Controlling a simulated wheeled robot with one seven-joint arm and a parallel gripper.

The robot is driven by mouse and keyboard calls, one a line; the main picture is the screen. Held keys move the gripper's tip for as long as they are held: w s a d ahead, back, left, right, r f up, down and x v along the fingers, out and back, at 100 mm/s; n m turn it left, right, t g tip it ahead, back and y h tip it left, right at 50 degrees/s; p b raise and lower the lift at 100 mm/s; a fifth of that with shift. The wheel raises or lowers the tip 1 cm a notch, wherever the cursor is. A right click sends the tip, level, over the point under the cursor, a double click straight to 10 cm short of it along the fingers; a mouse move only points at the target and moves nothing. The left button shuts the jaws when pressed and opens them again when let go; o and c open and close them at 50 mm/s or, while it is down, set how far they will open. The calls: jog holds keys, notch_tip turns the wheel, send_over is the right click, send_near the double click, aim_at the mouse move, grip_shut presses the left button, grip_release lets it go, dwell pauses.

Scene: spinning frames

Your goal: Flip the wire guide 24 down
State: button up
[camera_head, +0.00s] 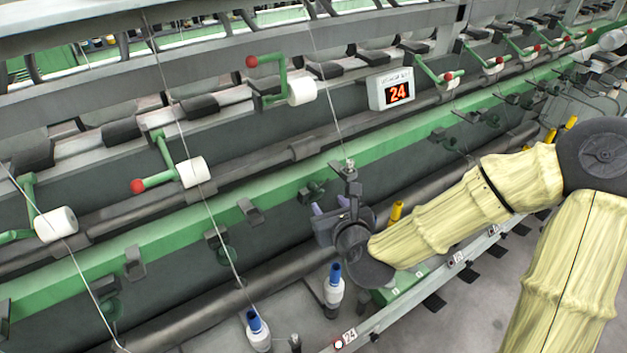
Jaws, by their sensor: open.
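The wire guide (283,75) left of the lit "24" display (391,90) is a green bent arm with a red ball at its left end and a white roller at its lower right. Its ball stands above the roller, so this arm is raised, unlike the guide to its left. My gripper (330,205) is well below and to the right of this guide, in front of the lower green rail. It is open, with purplish fingertips, and touches no wire guide. The dark wrist hides part of it.
Another guide with a red ball (137,186) is to the left, and several stand to the right. Thin threads cross the view; one runs down close by my gripper. Blue-topped bobbins (334,290) stand below, near a "24" label (349,335). Grey floor is clear at lower right.

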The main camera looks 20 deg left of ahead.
aim_at(313, 188)
jog(key=p+x, duration=0.2)
jog(key=x, duration=0.2)
jog(key=p+x, duration=0.3)
jog(key=x, duration=0.2)
jog(key=p+x, duration=0.3)
jog(key=x, duration=0.1)
jog(key=shift+s+a+f, duration=0.2)
jog(key=shift+a+f, duration=0.05)
jog(key=shift+f, duration=0.2)
grip_shut()
